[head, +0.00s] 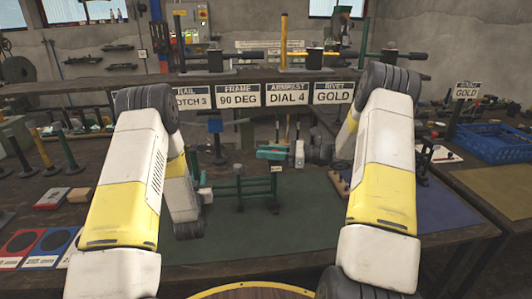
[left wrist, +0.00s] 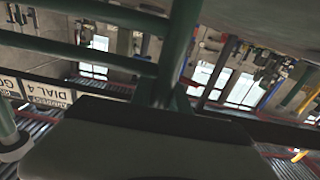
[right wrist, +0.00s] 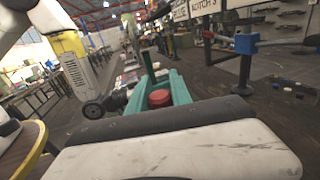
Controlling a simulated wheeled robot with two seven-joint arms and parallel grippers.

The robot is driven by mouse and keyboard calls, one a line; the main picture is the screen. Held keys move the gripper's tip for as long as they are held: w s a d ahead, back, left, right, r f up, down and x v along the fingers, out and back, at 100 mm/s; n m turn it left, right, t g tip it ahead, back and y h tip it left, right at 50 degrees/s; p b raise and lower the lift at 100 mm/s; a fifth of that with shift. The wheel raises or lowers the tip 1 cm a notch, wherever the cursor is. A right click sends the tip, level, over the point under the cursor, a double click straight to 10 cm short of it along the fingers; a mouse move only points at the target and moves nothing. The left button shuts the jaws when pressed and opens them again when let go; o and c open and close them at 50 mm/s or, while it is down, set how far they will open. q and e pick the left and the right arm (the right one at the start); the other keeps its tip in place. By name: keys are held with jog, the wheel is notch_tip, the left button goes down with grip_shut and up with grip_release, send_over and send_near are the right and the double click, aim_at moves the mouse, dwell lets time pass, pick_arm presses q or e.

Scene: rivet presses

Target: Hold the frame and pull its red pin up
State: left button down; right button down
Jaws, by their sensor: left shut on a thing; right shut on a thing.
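The dark green frame (head: 240,187) stands upright on the green mat near the middle of the head view. Its bars show close up in the left wrist view (left wrist: 180,45). My left gripper (head: 204,188) is at the frame's left side, shut on a green bar; its fingertips are mostly hidden. My right gripper (head: 296,153) is above the frame's right end, shut on a teal piece (head: 271,153). In the right wrist view the teal piece (right wrist: 178,88) has a red round part (right wrist: 159,97) in it, perhaps the pin's head. The exact grip is hidden there.
The green mat (head: 300,230) has clear room in front of the frame. A shelf with signs reading 90 DEG, DIAL 4 and GOLD (head: 333,93) runs behind. A blue crate (head: 497,143) stands at the right.

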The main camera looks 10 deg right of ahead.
notch_tip(320, 180, up, 2)
jog(key=shift+r, duration=0.1)
jog(key=c, duration=1.1)
grip_release()
jog(key=shift+c, duration=0.2)
jog(key=v, duration=1.2)
